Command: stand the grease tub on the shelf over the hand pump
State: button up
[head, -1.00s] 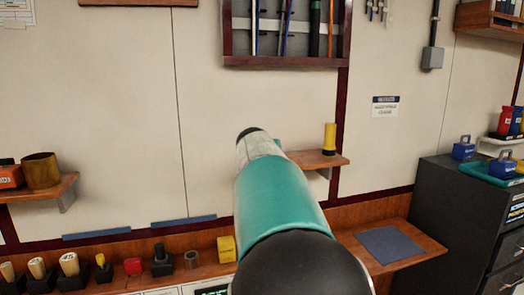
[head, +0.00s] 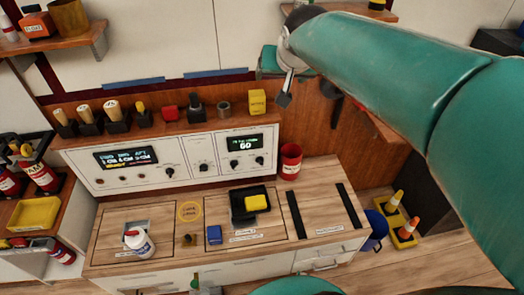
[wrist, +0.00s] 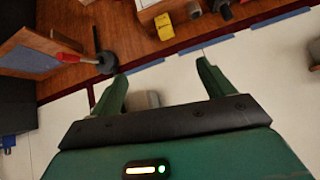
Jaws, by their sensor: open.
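A white tub with a label and reddish marks (head: 139,243), which looks like the grease tub, stands on the left of the wooden bench in the head view. My gripper (wrist: 162,70) is open and empty in the wrist view, its green fingers apart. It is high near the wall, well away from the tub. A dark upright thing with a round base (wrist: 106,62), perhaps the hand pump, stands on the ledge. The wall shelf (head: 388,14) shows only partly at the top of the head view, behind my arm, with a yellow and black item on it.
The ledge holds several stamps and a yellow box (head: 257,102). Another shelf (head: 90,38) is at upper left. Cones (head: 408,230) stand at right.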

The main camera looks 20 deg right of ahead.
jog(key=s+a+f+n+g, duration=0.1)
jog(key=s+a+f, duration=0.2)
jog(key=s, duration=0.3)
jog(key=s+a+f+n+g+y, duration=0.1)
jog(key=s+a+f+n, duration=0.1)
jog(key=s+a, duration=0.3)
jog(key=s+a+f+n+y, duration=0.1)
jog(key=s+a+f, duration=0.3)
jog(key=s+a, duration=0.1)
jog(key=shift+s+f+n+g, duration=0.3)
jog(key=shift+s+g, duration=0.1)
jog(key=shift+s, duration=0.45)
